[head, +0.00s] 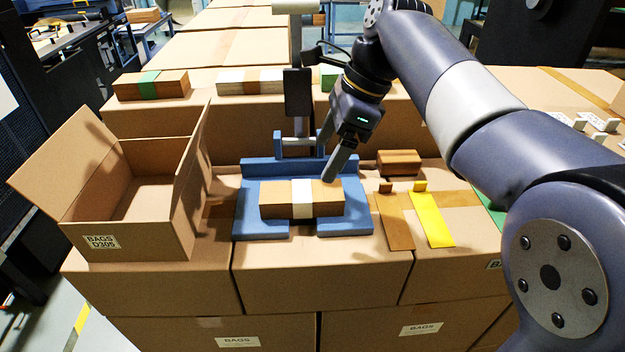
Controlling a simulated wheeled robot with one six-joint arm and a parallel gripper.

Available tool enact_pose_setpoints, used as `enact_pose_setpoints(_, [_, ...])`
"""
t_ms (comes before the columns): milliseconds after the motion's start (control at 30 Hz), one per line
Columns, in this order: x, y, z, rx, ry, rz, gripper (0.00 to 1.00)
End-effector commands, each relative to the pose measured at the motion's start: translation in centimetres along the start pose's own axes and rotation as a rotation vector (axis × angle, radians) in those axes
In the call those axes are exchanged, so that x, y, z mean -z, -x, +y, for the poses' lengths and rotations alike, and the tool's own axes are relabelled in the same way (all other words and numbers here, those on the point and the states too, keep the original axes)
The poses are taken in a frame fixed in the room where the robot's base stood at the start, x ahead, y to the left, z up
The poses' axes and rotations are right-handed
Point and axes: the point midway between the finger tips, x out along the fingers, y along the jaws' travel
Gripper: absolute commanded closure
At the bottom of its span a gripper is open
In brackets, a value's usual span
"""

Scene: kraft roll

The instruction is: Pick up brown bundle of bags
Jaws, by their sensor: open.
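A brown bundle of bags (274,199) with a white band around its middle lies on a blue fixture (260,228). My gripper (330,160) is open and empty, pointing down above and behind the right half of the bundle. It appears apart from the bundle. Another brown bundle with a green band (174,86) lies at the back left on a carton.
An open cardboard box (160,238) labelled BAGS D305 stands left of the fixture. Brown (396,222) and yellow (431,218) strips and a small brown block (399,161) lie to the right. An upright dark part (297,92) rises behind the fixture.

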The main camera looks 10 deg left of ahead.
Motion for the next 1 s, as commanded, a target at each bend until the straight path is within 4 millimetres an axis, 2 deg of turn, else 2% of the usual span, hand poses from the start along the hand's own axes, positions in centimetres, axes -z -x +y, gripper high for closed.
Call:
enact_pose_setpoints(200, [-0.1,-3.5,0.1,-0.005,-0.001,0.000,0.20])
enact_pose_setpoints(467, [-0.3,-5.7,0.0,-0.002,0.000,0.001,0.20])
enact_pose_setpoints(733, [-0.9,-9.5,-0.1,-0.004,-0.001,0.002,0.20])
enact_pose_setpoints(1000, [-0.9,-10.4,-0.1,0.000,0.000,0.001,0.20])
